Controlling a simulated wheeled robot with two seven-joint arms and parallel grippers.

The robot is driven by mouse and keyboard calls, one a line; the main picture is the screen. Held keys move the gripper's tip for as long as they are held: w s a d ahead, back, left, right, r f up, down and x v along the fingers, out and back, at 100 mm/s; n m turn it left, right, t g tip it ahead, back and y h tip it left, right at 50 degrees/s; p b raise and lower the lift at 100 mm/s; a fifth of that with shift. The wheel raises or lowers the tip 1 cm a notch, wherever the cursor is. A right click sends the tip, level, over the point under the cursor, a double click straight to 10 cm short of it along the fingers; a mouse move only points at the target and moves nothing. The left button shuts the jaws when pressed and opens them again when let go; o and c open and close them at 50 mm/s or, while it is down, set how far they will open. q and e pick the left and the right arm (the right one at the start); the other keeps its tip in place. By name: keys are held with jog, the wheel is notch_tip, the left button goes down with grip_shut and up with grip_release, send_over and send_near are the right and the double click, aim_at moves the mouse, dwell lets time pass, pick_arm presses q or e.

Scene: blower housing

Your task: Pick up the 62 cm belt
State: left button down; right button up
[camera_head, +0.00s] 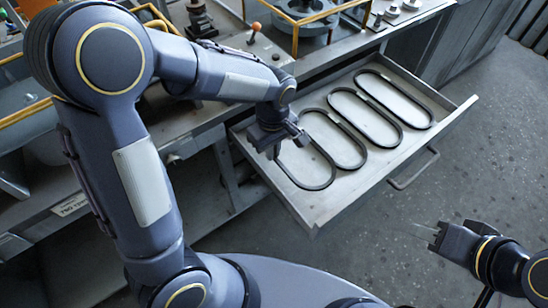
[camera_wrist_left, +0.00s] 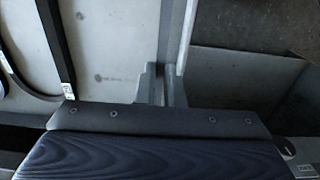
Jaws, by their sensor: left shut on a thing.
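Several black oval belts (camera_head: 381,148) lie flat side by side in the open drawer (camera_head: 322,212). I cannot read which is the 62 cm one. My left gripper (camera_head: 274,150) is low at the drawer's left side, partly over the near-left belt's rear end. In the left wrist view its fingers (camera_wrist_left: 163,88) stand on either side of the drawer's side wall (camera_wrist_left: 187,35), apparently shut on it. A belt with a white label (camera_wrist_left: 54,42) lies apart, left of the fingers. My right gripper (camera_head: 437,235) is over the floor, away from the drawer; its fingers are too small to judge.
The drawer's handle (camera_head: 414,171) is on its front panel. A workbench (camera_head: 200,118) with machines and yellow rails stands behind and left. The speckled floor (camera_head: 490,150) is clear right of the drawer.

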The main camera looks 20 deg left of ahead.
pick_arm(q)
notch_tip(320, 180, up, 9)
jog(key=p, duration=0.4)
jog(key=shift+f+p, duration=0.2)
jog(key=shift+p, duration=0.1)
